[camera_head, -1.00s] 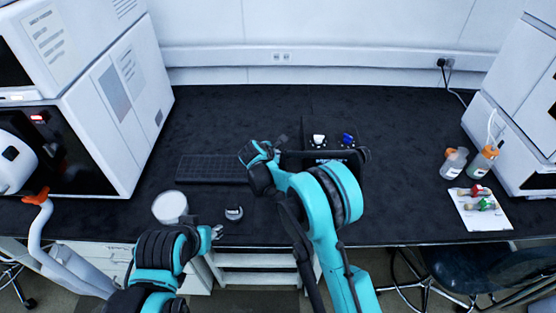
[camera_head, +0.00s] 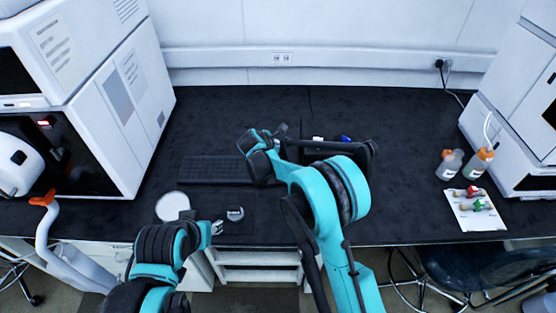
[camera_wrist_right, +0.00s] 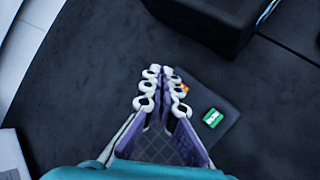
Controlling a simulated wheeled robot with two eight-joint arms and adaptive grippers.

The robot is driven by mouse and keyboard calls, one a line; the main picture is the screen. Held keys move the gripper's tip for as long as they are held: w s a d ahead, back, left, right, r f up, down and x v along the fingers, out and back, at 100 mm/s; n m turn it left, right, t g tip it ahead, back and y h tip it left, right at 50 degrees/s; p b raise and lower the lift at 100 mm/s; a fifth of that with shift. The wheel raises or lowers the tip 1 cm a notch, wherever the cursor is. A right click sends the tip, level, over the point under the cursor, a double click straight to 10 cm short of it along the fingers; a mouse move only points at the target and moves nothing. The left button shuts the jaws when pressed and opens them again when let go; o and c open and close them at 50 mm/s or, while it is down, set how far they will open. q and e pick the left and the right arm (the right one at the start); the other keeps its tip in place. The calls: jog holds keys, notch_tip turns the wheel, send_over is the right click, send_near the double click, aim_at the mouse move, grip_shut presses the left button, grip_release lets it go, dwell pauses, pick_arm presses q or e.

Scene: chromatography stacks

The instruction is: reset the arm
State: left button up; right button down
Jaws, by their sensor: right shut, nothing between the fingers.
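My right arm is teal and black and reaches over the black bench (camera_head: 400,130). My right gripper (camera_head: 280,131) is above the middle of the bench, partly hidden by its own wrist. In the right wrist view its white fingertips (camera_wrist_right: 163,80) are close together, with nothing held between them. My left gripper (camera_head: 217,228) is low near the front edge of the bench. It is small and mostly behind its teal and black wrist, so its jaw state is unclear.
A black box (camera_head: 355,152) with white and blue tops stands behind my right arm. White round container (camera_head: 173,206), two orange-capped bottles (camera_head: 452,164) and a white tray (camera_head: 480,219) are near the front. White instruments flank the bench.

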dwell(0.3)
jog(key=s+d+r+m+g+y, duration=0.1)
jog(key=s+d+r+m, duration=0.4)
jog(key=s+d+r, duration=0.3)
jog(key=s+d+r+m+y, duration=0.1)
jog(key=s+d+r+m, duration=0.45)
jog(key=s, duration=0.35)
jog(key=s+d+f+m+y, duration=0.1)
jog(key=s+d+m, duration=0.1)
jog(key=s+m, duration=0.4)
jog(key=s+d+f+m, duration=0.1)
jog(key=s+m, duration=0.4)
jog(key=s, duration=1.1)
jog(key=shift+d+m+y, duration=0.35)
jog(key=shift+d+y, duration=0.05)
jog(key=shift+d, duration=0.4)
